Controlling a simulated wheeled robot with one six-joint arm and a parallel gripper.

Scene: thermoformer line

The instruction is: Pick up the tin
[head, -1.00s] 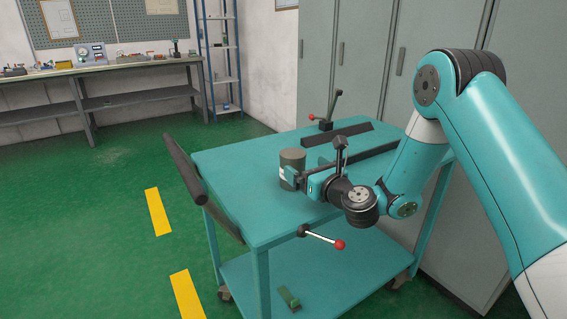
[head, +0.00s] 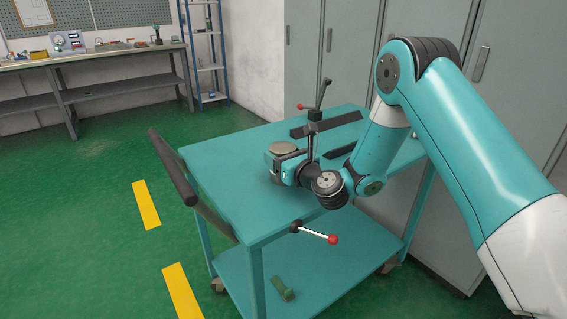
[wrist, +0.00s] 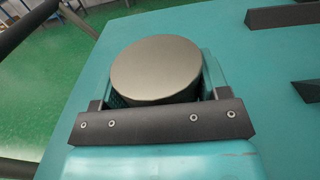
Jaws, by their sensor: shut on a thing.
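The tin (head: 284,147) is a grey-brown cylinder with a flat round lid, above the top of the teal cart (head: 222,196). My gripper (head: 275,160) reaches it from the right and is shut on it. In the wrist view the tin's lid (wrist: 156,68) fills the space between the two teal fingers of my gripper (wrist: 158,86). The fingers hide most of the tin's side. I cannot tell whether its base touches the cart top.
Dark bars (head: 327,124) and a red-knobbed lever (head: 316,104) are at the cart's far side. Another red-knobbed lever (head: 318,235) juts from the front edge. A dark handle (head: 173,168) runs along the left. Grey cabinets (head: 302,60) stand behind. The cart's left part is clear.

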